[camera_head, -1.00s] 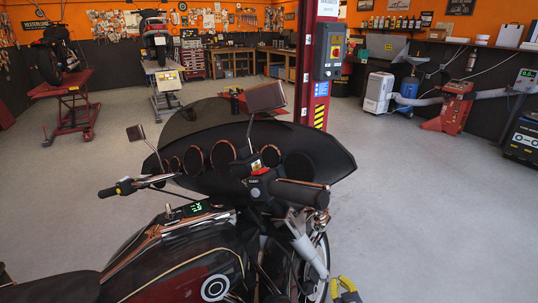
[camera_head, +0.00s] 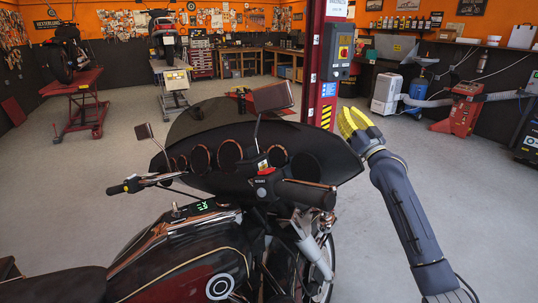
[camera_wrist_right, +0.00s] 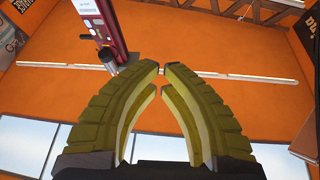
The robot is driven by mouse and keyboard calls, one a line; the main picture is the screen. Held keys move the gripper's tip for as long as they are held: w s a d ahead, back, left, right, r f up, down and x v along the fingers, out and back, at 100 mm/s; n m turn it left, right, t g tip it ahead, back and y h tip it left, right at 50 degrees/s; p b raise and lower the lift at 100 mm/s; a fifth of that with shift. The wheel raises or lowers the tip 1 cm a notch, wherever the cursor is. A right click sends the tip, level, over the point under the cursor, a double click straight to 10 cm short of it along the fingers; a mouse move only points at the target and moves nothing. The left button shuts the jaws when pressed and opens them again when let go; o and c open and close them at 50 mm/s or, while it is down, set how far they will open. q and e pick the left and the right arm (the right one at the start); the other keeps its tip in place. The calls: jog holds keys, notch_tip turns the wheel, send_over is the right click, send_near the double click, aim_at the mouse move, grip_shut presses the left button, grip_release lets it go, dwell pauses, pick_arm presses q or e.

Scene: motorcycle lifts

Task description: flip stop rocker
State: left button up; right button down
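The black motorcycle (camera_head: 180,250) stands in front of me with its handlebar and fairing across the middle of the head view. A small switch housing with a red rocker (camera_head: 266,170) sits inboard of the black right grip (camera_head: 305,195). My right gripper (camera_head: 352,121), with yellow fingers, is raised to the right of the fairing, apart from the handlebar. In the right wrist view its fingertips (camera_wrist_right: 162,68) nearly meet, with nothing between them. The rocker does not show in that view. My left gripper is not in view.
A red lift post (camera_head: 318,70) with a grey control box (camera_head: 337,50) stands behind the motorcycle. The mirror (camera_head: 272,97) and windshield rise beside the handlebar. The floor (camera_head: 450,200) to the right is clear.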

jog(key=s+a+r+n+g+y, duration=0.1)
jog(key=s+a+r+y, duration=0.1)
jog(key=r, duration=0.3)
jog(key=s+a+r+n+y, duration=0.1)
jog(key=s+a+r+y, duration=0.1)
jog(key=r, duration=0.4)
jog(key=s+a+r+n+g+y, duration=0.25)
jog(key=s+a+r+g, duration=0.2)
jog(key=a, duration=0.25)
jog(key=s+a+r+n+g+y, duration=0.2)
jog(key=s+a+r+g+y, duration=0.15)
jog(key=s+a+g, duration=0.2)
jog(key=s+a+g+h, duration=0.2)
jog(key=s+a+g, duration=0.25)
jog(key=s, duration=0.25)
jog(key=s+d+f+g+h, duration=0.1)
jog(key=s+d+f+h, duration=0.1)
jog(key=s+f+h, duration=0.3)
jog(key=shift+s+d+f+h, duration=0.25)
jog(key=shift+s+f+h, duration=0.15)
jog(key=shift+s+f, duration=1.7)
jog(key=shift+w+f, duration=0.2)
